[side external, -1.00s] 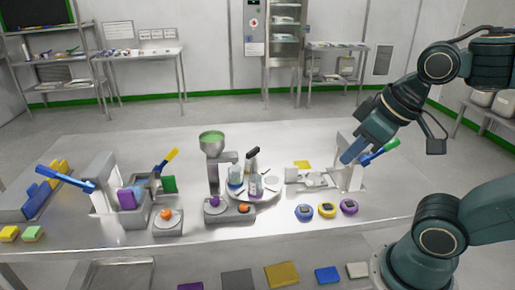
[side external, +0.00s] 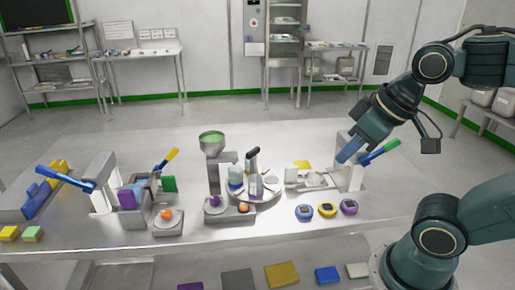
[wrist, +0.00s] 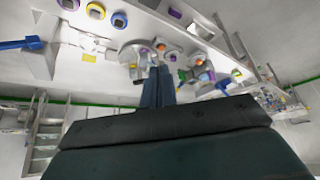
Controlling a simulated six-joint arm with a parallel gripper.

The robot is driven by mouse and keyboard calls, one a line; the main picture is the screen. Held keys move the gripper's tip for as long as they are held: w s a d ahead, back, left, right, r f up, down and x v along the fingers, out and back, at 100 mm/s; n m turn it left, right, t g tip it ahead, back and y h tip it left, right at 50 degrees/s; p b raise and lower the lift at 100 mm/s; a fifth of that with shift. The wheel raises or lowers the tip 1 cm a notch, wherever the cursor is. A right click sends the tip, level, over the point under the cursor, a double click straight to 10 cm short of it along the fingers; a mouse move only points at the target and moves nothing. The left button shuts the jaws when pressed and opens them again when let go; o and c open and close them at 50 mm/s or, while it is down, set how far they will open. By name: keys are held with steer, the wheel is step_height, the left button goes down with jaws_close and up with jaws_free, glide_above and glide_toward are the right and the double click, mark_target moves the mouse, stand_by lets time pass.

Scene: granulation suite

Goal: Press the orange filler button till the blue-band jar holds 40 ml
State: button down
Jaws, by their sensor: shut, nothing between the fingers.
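The filler (side external: 213,160) has a hopper of green material and stands mid-table. Its base carries an orange button (side external: 243,207) and a purple button (side external: 215,201). Behind the buttons is a round turntable (side external: 262,198) with small jars. One jar (side external: 235,176) shows blue and looks like the blue-band jar; its fill level is too small to read. My gripper (side external: 343,158) is shut and empty, pointing down-left, to the right of the filler and apart from the button. Its shut fingers (wrist: 158,72) also show in the wrist view.
Another orange button (side external: 166,214) sits on a separate pad at left. Blue, yellow and purple timers (side external: 327,210) lie in front. A blue-handled press (side external: 65,178) stands left.

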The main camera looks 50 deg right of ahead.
steer(key=w+f+m+t+y, duration=0.1)
steer(key=w+f, duration=0.2)
steer(key=w, duration=0.4)
steer(key=w+f+y, duration=0.1)
steer(key=w+f, duration=0.1)
steer(key=w, duration=0.6)
steer(key=m+t+y, duration=0.1)
steer(key=m+t, duration=0.1)
steer(key=m, duration=0.2)
glide_above(247, 206)
step_height(247, 206, down, 12)
steer(key=shift+s, duration=0.1)
steer(key=shift+f, duration=4.35)
